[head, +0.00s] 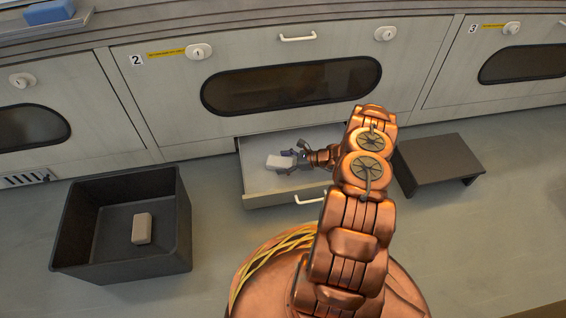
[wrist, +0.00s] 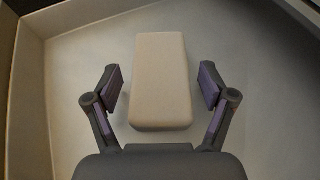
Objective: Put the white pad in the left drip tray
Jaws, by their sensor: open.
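A white pad (head: 279,162) lies in the pulled-out drawer-like drip tray (head: 262,201) under the cabinet marked 2. In the wrist view the pad (wrist: 162,78) lies flat between my gripper's fingers, with a gap on each side. My gripper (head: 298,158) reaches down into the tray at the pad's right end, and in the wrist view its fingers (wrist: 161,90) are apart and empty. Part of the tray's right side is hidden behind my arm.
A dark open bin (head: 75,235) on the floor at left holds another pale block (head: 142,228). A low dark step (head: 445,160) stands right of my arm. Closed cabinet doors with locks line the back. A blue block (head: 48,12) sits on top at the upper left.

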